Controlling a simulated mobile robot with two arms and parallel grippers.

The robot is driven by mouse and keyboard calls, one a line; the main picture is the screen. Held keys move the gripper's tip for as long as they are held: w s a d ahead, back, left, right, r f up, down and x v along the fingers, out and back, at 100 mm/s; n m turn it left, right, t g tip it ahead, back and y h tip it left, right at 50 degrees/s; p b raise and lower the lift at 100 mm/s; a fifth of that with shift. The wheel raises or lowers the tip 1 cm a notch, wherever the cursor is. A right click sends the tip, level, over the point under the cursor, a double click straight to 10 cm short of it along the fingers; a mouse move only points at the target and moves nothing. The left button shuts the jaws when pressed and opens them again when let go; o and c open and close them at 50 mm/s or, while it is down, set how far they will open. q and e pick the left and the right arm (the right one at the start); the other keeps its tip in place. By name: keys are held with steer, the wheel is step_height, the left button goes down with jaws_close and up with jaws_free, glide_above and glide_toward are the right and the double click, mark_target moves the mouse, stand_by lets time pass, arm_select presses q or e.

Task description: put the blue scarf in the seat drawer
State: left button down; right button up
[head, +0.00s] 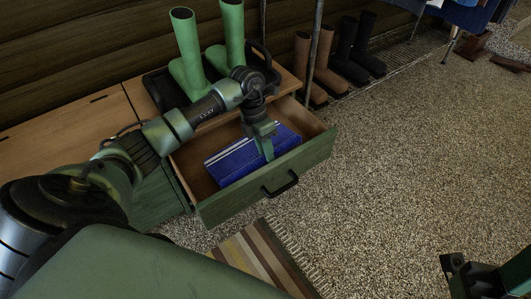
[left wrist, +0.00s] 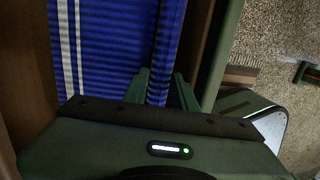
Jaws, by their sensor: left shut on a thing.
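The blue scarf (head: 232,163), folded with pale stripes near one edge, lies inside the open seat drawer (head: 297,164). My left gripper (head: 266,153) reaches down into the drawer and is shut on the scarf's edge nearest the drawer front. In the left wrist view the scarf (left wrist: 110,50) fills the upper left, and the left gripper's fingers (left wrist: 160,88) pinch a fold of it beside the drawer wall (left wrist: 217,50). My right gripper (head: 455,268) is at the lower right, away from the drawer; its fingers are not clear.
Green boots (head: 188,55) stand on a black tray (head: 160,90) on the bench above the drawer. Brown boots (head: 320,65) and black boots (head: 360,50) stand to the right. A striped rug (head: 250,258) lies before the drawer.

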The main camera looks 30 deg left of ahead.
arm_select(q)
steer(key=shift+f, duration=0.15)
steer(key=c, duration=1.4)
jaws_free()
